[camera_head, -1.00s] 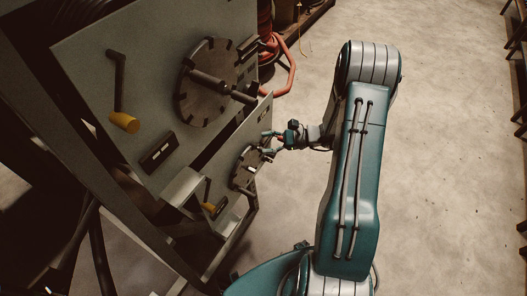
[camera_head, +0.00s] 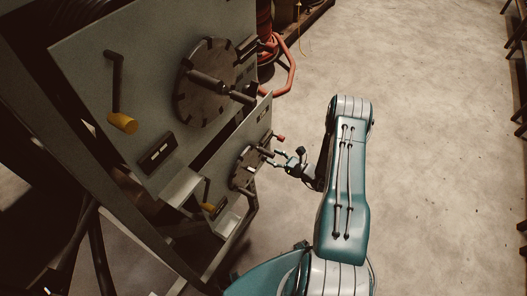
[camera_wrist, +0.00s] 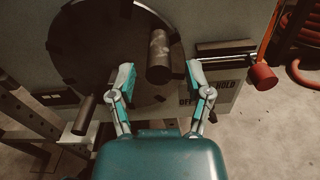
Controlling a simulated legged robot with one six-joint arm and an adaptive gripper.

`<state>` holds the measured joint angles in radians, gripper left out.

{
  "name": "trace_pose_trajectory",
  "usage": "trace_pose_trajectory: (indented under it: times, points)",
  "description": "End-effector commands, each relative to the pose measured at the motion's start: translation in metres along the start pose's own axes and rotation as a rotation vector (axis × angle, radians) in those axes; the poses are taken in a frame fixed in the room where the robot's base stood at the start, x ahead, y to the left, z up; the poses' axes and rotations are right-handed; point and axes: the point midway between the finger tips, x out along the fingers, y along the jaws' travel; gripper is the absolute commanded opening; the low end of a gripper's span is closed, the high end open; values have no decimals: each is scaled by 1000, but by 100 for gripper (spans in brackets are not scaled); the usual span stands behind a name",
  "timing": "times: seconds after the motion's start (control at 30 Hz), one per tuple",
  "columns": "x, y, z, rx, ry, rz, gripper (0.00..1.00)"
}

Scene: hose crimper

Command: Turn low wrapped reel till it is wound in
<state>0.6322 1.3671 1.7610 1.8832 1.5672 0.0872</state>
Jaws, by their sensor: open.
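The low reel (camera_head: 246,166) is a dark round disc on the lower grey panel, and it fills the upper left of the wrist view (camera_wrist: 100,40). A dark cylindrical handle (camera_wrist: 158,58) sticks out from its face; a second dark peg (camera_wrist: 85,115) shows at the disc's lower left. My gripper (camera_head: 277,158) is open just right of the low reel. In the wrist view its fingertips (camera_wrist: 160,75) lie on either side of the handle in the picture; I see no contact and cannot tell the depth gap.
A lever with a red knob (camera_wrist: 263,77) and a plate marked OFF and HOLD (camera_wrist: 215,97) lie right of the reel. Above is a larger disc (camera_head: 207,83) with its own handle, and a yellow-ended crank (camera_head: 123,122). A red hose (camera_head: 289,72) hangs behind.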

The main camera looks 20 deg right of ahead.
Motion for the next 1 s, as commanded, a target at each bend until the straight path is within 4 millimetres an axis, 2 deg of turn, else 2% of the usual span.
trace_pose_trajectory:
  times: [0.1, 0.3, 0.63, 0.67, 0.7, 0.8, 1.0]
  points:
    - [22, 1, 0, 0, 0, 4, 65]
    - [44, 1, 0, 0, 0, 1, 65]
    - [49, 0, 0, 1, 0, -1, 65]
    - [49, 0, 0, 1, 0, -1, 56]
    - [49, 0, 0, 1, 0, -1, 38]
    - [49, 0, 0, 1, 0, -1, 0]
    - [49, 0, 0, -1, 0, -1, 0]
